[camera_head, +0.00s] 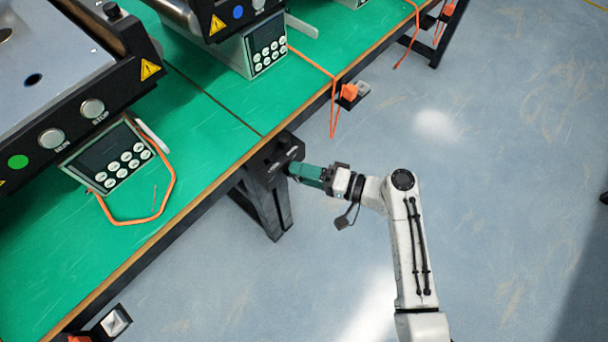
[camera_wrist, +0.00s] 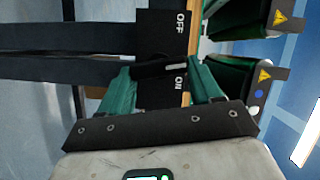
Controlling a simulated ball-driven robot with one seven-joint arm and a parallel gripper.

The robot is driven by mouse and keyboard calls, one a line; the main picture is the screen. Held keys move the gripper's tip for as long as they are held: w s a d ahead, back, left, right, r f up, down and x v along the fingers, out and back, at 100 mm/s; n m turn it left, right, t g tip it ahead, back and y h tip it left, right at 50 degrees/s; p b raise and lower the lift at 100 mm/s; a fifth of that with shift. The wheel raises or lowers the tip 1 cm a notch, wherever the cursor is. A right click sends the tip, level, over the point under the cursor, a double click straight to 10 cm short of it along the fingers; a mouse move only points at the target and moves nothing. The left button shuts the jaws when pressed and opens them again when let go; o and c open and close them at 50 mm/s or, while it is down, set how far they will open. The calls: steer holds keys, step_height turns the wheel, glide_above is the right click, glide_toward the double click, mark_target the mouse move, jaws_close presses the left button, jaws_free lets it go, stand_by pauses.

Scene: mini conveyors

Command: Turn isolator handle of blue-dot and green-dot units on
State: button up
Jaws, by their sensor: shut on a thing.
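My gripper (camera_head: 290,170) is at a black isolator box (camera_head: 268,160) on the table's front edge, between the green-dot and blue-dot units in the head view. In the wrist view my gripper's teal fingers (camera_wrist: 163,72) are shut on a dark isolator handle (camera_wrist: 160,67). The handle lies crosswise on a black panel (camera_wrist: 160,32) marked OFF and ON, nearer the ON mark. Its exact setting is hard to tell. The green-dot unit (camera_head: 45,75) stands at left in the head view, and the blue-dot unit (camera_head: 218,25) at the top.
Keypad panels (camera_head: 108,158) and orange cables (camera_head: 130,221) lie on the green table (camera_head: 215,135). A small orange part (camera_head: 348,92) sits on a black bracket off the edge. A black table leg (camera_head: 270,210) stands below my gripper. The floor at right is clear.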

steer(key=shift+d+f+m+y+b, duration=0.15)
steer(key=shift+m+y+b, duration=0.35)
steer(key=shift+m, duration=0.6)
steer(key=o, duration=1.1)
steer(key=shift+c, duration=0.2)
steer(key=v, duration=1)
steer(key=shift+d+b, duration=0.3)
steer(key=shift+b, duration=0.05)
steer(key=shift+s+f, duration=0.1)
